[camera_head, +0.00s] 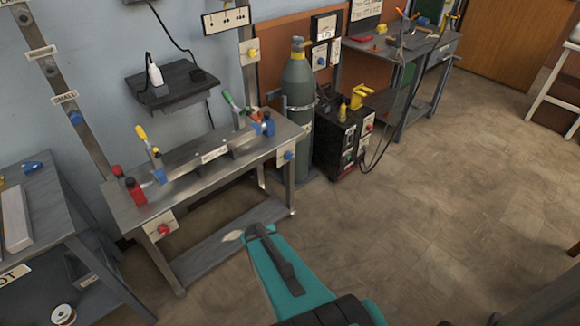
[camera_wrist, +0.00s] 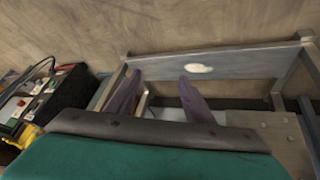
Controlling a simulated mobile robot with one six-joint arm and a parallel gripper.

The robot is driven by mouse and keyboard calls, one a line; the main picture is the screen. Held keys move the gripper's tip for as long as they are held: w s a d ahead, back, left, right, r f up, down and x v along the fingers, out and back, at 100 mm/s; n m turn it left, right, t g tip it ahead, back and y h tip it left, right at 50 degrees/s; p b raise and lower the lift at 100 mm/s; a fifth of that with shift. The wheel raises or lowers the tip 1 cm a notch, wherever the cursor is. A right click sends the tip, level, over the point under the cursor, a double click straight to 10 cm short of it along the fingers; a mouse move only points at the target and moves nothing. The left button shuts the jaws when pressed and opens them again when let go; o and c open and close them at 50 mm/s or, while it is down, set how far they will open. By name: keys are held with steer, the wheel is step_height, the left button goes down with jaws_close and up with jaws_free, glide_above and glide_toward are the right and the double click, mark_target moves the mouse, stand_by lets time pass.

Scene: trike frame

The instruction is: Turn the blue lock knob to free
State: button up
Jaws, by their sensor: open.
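A blue knob (camera_head: 289,155) sits on a pale plate at the right front of the metal workbench (camera_head: 185,208); it looks like the lock knob, but I cannot read its label or setting. My gripper (camera_head: 258,231) is in front of the bench, lower and to the left of that knob, not touching it. In the wrist view my gripper (camera_wrist: 158,92) has its two fingers apart with nothing between them. They point toward the bench's lower shelf (camera_wrist: 240,62). I cannot make out the blue knob in the wrist view.
A red knob (camera_head: 163,229) is on the bench's left front. Clamps with yellow and green handles stand on top. A grey gas cylinder (camera_head: 298,80) and a black welding machine (camera_head: 340,140) stand to the right. The floor (camera_head: 440,200) at right is clear.

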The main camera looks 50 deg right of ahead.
steer(key=w+d+r+m+t+h+b, duration=0.1)
steer(key=w+d+r+t+b, duration=0.15)
steer(key=d, duration=0.45)
steer(key=w+d+r+t+h+b, duration=0.1)
steer(key=w+d+r+t, duration=0.15)
steer(key=d, duration=0.35)
steer(key=n+t+y+b, duration=0.1)
steer(key=t+b, duration=0.6)
steer(key=b, duration=0.1)
glide_toward(291, 157)
step_height(291, 157, down, 2)
steer(key=w, duration=0.1)
steer(key=s+d+r+n+t+y+b, duration=0.1)
steer(key=s+d+n+y+b, duration=0.1)
steer(key=s+y, duration=0.2)
steer(key=s, duration=0.2)
steer(key=shift+s+r+b, duration=0.3)
steer(key=shift+b, duration=0.05)
steer(key=shift+w, duration=0.15)
steer(key=w+b, duration=0.1)
steer(key=w, duration=0.3)
steer(key=w+b, duration=0.1)
steer(key=w, duration=0.4)
steer(key=w+d+b, duration=0.1)
steer(key=w, duration=0.3)
steer(key=shift+w, duration=0.3)
